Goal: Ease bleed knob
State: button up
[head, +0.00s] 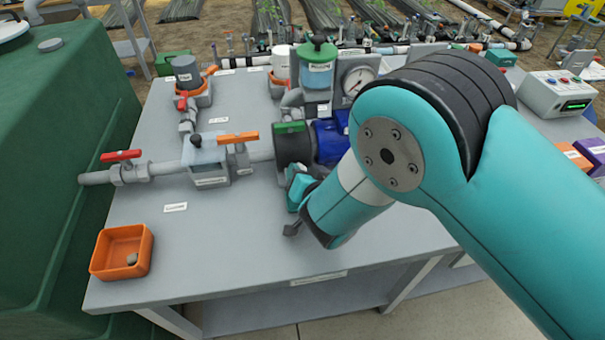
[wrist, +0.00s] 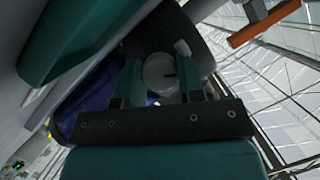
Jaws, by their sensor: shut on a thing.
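The bleed knob (wrist: 160,72) is a pale round knob with a dark mark on its face, seen in the wrist view. It sits between the two teal fingers of my gripper (wrist: 160,80), which is shut on it. In the head view my gripper (head: 293,178) reaches the front of the dark pump housing (head: 291,148), low on its near side. The knob is hidden there behind my gripper. The blue pump motor (head: 329,143) is partly covered by my arm.
An orange-handled valve (head: 238,137) and a clear-topped grey filter box (head: 207,160) stand left of the pump. A red-handled valve (head: 121,156) is by the green tank (head: 50,170). An orange tray (head: 136,240) sits front left. The bench front is mostly clear.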

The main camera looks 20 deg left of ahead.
jog(key=o, duration=0.9)
jog(key=shift+b+v, duration=4.95)
jog(key=shift+v, duration=3.75)
jog(key=shift+s+a, duration=0.1)
